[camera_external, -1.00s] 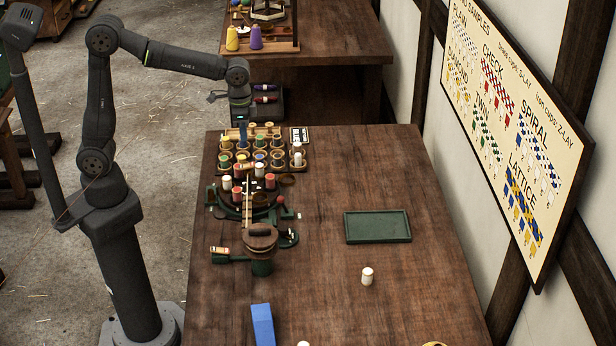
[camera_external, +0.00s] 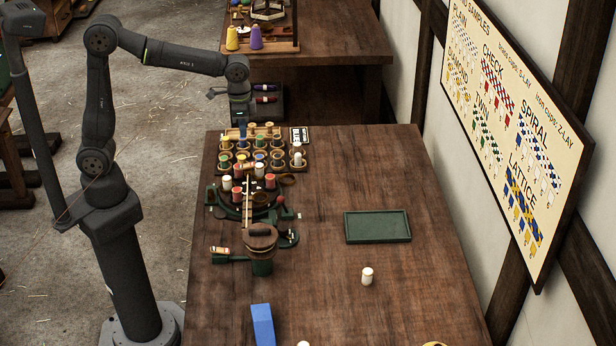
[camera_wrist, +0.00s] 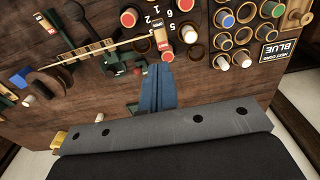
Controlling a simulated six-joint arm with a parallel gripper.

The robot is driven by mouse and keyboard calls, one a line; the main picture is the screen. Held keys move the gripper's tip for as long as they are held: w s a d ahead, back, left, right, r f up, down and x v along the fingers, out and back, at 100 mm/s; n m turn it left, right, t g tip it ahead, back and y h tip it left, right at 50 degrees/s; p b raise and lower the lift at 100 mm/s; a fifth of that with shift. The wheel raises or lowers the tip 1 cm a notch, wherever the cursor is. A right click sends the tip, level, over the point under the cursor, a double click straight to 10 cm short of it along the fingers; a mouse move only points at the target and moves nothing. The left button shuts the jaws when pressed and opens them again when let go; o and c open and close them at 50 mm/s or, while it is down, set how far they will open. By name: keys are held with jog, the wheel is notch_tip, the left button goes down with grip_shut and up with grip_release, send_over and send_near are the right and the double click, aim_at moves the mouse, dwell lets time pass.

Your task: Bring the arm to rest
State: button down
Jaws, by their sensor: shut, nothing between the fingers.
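My gripper (camera_external: 242,134) hangs from the wrist over the far left part of the wooden table, above the rack of cups and spools (camera_external: 252,150). In the wrist view its blue fingers (camera_wrist: 158,72) are together with nothing between them. The fingers point toward the table and stand apart from the spools, as far as I can tell. My arm reaches over from its column at the left, with the upper link upright and the forearm nearly level.
A round braiding device (camera_external: 260,238) stands nearer on the table, with red and white spools around it. A green tray (camera_external: 378,226), a white spool (camera_external: 367,276) and a blue block (camera_external: 263,325) lie apart. The table's right side is largely clear.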

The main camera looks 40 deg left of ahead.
send_over(250, 165)
jog(key=f, duration=0.6)
jog(key=shift+s+a+f, duration=0.2)
jog(key=shift+s+a, duration=0.15)
jog(key=shift+a, duration=0.05)
jog(key=shift+w+d+f+g+y, duration=0.2)
jog(key=shift+g+y, duration=0.25)
jog(key=shift+w+d+f+g+y, duration=0.15)
jog(key=shift+f+g+y, duration=0.05)
jog(key=shift+g+y, duration=0.25)
notch_tip(250, 165, up, 6)
jog(key=w+d, duration=0.1)
jog(key=shift+r, duration=0.15)
